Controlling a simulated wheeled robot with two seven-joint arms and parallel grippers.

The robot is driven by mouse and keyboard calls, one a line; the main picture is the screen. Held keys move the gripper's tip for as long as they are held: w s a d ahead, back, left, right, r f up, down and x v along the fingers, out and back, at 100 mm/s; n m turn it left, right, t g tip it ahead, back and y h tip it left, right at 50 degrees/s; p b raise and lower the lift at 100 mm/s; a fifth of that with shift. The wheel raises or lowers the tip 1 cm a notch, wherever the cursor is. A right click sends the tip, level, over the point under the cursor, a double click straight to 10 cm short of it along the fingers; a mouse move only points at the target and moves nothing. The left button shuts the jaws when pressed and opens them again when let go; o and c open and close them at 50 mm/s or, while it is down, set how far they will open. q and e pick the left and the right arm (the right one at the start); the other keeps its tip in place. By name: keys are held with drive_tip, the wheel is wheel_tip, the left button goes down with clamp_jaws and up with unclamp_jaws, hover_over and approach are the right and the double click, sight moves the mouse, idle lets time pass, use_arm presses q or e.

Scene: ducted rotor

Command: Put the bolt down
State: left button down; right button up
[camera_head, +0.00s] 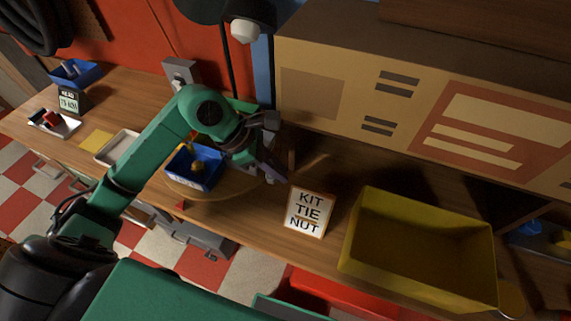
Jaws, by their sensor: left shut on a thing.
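My left gripper (272,172) reaches over the wooden bench from the left, fingers pointing down to the right, between the small blue bin and the sign. It is shut on the bolt, which I can hardly make out among the dark fingers and shadow. Whether the bolt touches the bench I cannot tell. My right gripper is not in view.
A blue bin (180,181) with a yellowish part stands left of the gripper. A sign reading KIT TIE NUT (310,212) stands to its right, then a large yellow bin (395,262). A pale tray (103,153) lies left. A large cardboard box (335,85) is behind.

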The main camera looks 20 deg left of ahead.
use_arm(q)
drive_tip(key=w+f+p, duration=0.1)
drive_tip(key=f, duration=0.1)
drive_tip(key=w+f+p, duration=0.1)
drive_tip(key=f+p, duration=0.1)
drive_tip(key=w+f+p, duration=0.1)
drive_tip(key=f+p, duration=0.1)
drive_tip(key=shift+w+d, duration=0.2)
drive_tip(key=shift+w, duration=0.1)
drive_tip(key=shift+w+f, duration=0.15)
drive_tip(key=shift+f, duration=0.15)
drive_tip(key=shift+f+b, duration=0.35)
drive_tip(key=shift+f, duration=0.1)
drive_tip(key=c, duration=0.9)
unclamp_jaws()
drive_tip(key=shift+r, duration=0.1)
